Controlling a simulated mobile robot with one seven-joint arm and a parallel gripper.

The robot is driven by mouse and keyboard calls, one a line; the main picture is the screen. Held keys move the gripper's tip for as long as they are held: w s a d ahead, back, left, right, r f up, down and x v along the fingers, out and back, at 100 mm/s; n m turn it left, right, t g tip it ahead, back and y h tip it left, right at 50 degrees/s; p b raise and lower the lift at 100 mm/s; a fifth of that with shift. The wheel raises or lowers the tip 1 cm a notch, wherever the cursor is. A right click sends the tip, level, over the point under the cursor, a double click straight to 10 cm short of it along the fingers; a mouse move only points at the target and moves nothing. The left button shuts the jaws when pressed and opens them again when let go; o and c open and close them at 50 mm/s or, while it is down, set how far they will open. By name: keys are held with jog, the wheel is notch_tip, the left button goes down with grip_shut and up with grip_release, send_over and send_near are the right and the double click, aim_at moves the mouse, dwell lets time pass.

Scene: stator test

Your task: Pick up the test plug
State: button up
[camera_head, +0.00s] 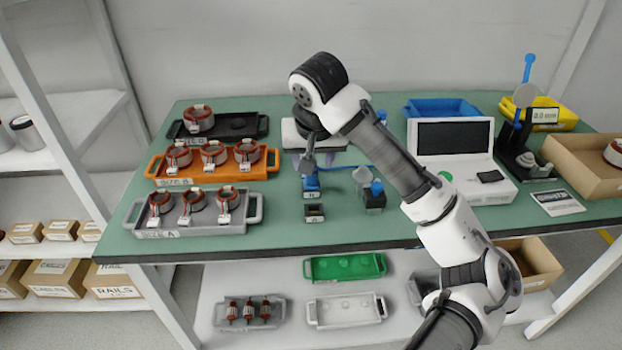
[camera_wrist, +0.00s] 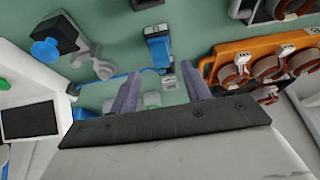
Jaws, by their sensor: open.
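The likely test plug is a blue block with a dark end (camera_head: 311,184), upright in a small holder marked B near the middle of the green table. It also shows in the wrist view (camera_wrist: 158,46), just beyond my fingertips. My gripper (camera_head: 313,160) is above and slightly behind it in the head view. A blue cable (camera_wrist: 110,79) runs beside the fingers. A small empty dark socket marked A (camera_head: 314,213) is in front of the blue block.
A black block with a blue knob (camera_head: 376,188) and a grey clip-like part (camera_head: 361,176) stand close right. An orange tray (camera_head: 213,171) and a grey tray (camera_head: 190,216) with stators are left. A white tester with a dark screen (camera_head: 455,137) is right. Green tabletop in front is clear.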

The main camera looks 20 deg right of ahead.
aim_at(311, 179)
jog(key=x, duration=0.5)
jog(key=shift+a, duration=0.1)
grip_shut()
jog(key=shift+r, duration=0.1)
